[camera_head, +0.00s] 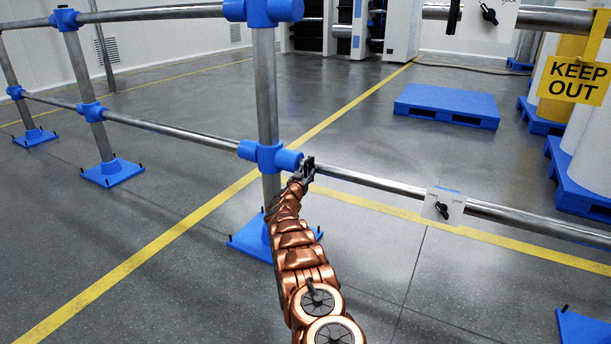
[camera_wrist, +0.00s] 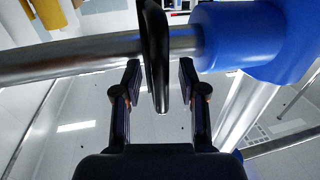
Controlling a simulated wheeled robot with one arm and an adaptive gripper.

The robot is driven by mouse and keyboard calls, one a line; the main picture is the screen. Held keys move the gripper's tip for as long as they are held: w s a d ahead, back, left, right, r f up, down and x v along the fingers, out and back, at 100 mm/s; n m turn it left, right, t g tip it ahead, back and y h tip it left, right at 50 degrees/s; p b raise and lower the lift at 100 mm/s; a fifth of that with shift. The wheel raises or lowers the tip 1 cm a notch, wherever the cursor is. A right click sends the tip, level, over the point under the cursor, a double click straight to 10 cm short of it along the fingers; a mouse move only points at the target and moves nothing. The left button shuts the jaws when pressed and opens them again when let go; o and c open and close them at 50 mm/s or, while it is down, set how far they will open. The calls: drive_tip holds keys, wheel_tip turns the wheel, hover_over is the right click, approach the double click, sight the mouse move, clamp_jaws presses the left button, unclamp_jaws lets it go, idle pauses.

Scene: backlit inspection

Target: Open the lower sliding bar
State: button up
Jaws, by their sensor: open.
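The lower sliding bar (camera_head: 370,181) is a grey metal tube running right from a blue post joint (camera_head: 268,156), through a white lock plate with a black knob (camera_head: 441,207). My gripper (camera_head: 305,172) is at the bar's left end, beside the joint. In the wrist view, the bar (camera_wrist: 70,59) crosses the top and meets the blue joint (camera_wrist: 240,40) at the right. A black handle (camera_wrist: 155,50) on the bar reaches down between the two fingers of my open gripper (camera_wrist: 159,66).
An upper bar (camera_head: 550,20) with its own lock plate (camera_head: 487,15) runs above. A yellow KEEP OUT sign (camera_head: 574,79) hangs at right. Beyond the bar are a blue pallet (camera_head: 447,104) and loaded pallets at right. The floor just behind the bar is clear.

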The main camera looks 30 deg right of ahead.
drive_tip(key=shift+w, duration=0.1)
drive_tip(key=shift+c, duration=0.3)
drive_tip(key=shift+r, duration=0.1)
clamp_jaws()
idle(0.3)
